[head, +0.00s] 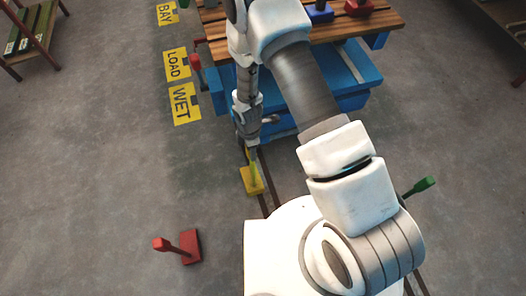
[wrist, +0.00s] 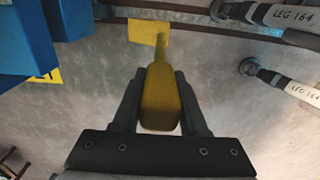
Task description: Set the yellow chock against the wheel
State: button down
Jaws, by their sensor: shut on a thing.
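The yellow chock (head: 252,181) has a flat block and an upright handle. My gripper (head: 249,138) is above it, beside the near end of the blue cart (head: 345,85). In the wrist view, my gripper (wrist: 160,108) is shut on the chock's thick yellow handle (wrist: 160,98), with a dark finger on each side. The chock's flat block (wrist: 148,32) shows beyond the fingers, close to a dark rail. I cannot make out the wheel clearly, nor whether the chock touches it or the floor.
Dark rails (head: 264,203) run along the floor under the cart. A red chock-like piece (head: 190,246) stands at lower left, and a green handle (head: 420,186) shows at right.

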jog(key=w+d+f+b, duration=0.3)
jog(key=w+d+f, duration=0.1)
jog(key=f, duration=0.4)
jog(key=shift+w, duration=0.75)
jog(key=shift+d+b, duration=0.1)
jog(key=shift+b, duration=0.2)
jog(key=shift+f, duration=0.2)
jog(key=shift+c, duration=2.2)
grip_release()
